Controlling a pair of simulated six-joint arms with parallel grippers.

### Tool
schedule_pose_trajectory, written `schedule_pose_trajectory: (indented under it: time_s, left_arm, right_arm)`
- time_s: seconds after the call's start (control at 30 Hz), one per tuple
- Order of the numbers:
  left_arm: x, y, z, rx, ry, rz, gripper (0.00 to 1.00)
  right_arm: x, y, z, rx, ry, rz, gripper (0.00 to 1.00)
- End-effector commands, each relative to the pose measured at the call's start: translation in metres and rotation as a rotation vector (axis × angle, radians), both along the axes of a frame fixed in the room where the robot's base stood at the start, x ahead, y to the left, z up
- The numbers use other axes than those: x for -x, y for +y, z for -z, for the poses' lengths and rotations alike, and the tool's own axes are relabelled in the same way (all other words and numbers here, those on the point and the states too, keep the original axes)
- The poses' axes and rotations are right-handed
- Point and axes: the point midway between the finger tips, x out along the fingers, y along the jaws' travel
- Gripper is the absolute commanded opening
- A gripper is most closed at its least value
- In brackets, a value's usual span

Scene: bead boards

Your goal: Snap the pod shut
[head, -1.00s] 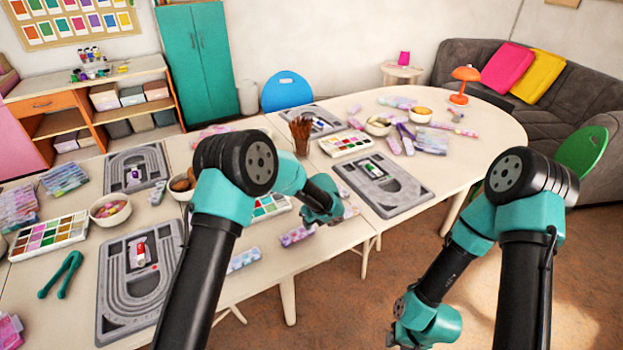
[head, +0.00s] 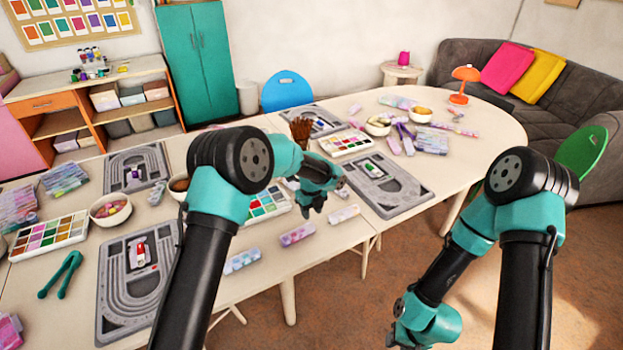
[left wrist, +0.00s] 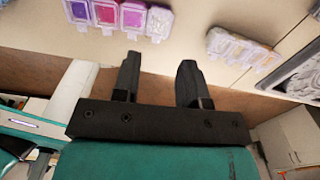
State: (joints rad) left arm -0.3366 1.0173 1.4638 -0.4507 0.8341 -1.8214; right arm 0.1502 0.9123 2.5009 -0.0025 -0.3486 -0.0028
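In the head view, one strip of small clear pods (head: 298,234) lies near the front edge of the white table, and another strip (head: 343,213) lies to its right. In the left wrist view, a strip with purple and pink contents (left wrist: 110,14) lies ahead, and a paler strip (left wrist: 240,48) lies to the right. I cannot tell which pod has its lid up. My left gripper (head: 312,208) hangs above the table near these strips; in the left wrist view its fingers (left wrist: 158,72) are apart and empty. My right gripper (head: 405,341) is low at the bottom, its fingers mostly hidden.
Grey bead boards (head: 381,184) lie on the tables, one right of my left gripper. A paint tray (head: 268,205), a brush cup (head: 301,130) and bowls (head: 111,210) stand around. Another strip (head: 242,260) lies nearer the front edge. Floor is open before the table.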

Motion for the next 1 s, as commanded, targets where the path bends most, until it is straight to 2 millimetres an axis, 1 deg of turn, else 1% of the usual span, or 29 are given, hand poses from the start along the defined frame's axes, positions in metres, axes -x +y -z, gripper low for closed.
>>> schedule_pose_trajectory:
  time_s: [0.03, 0.1, 0.7, 0.83, 1.0]
  left_arm:
    - [-0.001, -0.001, -0.009, 0.001, -0.003, 0.001, 0.39]
    - [-0.001, -0.001, -0.021, 0.001, -0.004, 0.001, 0.39]
    - [-0.001, -0.001, -0.112, 0.001, -0.004, 0.0, 0.39]
    - [0.0, 0.0, -0.126, 0.0, -0.002, 0.001, 0.39]
    - [0.0, 0.0, -0.136, 0.0, -0.002, 0.001, 0.39]
  right_arm:
    - [0.0, 0.0, 0.0, 0.0, 0.0, 0.0, 0.39]
    - [0.0, 0.0, 0.0, 0.0, 0.0, 0.0, 0.39]
    - [0.0, 0.0, 0.0, 0.0, 0.0, 0.0, 0.39]
    - [0.0, 0.0, 0.0, 0.0, 0.0, 0.0, 0.39]
    - [0.0, 0.0, 0.0, 0.0, 0.0, 0.0, 0.39]
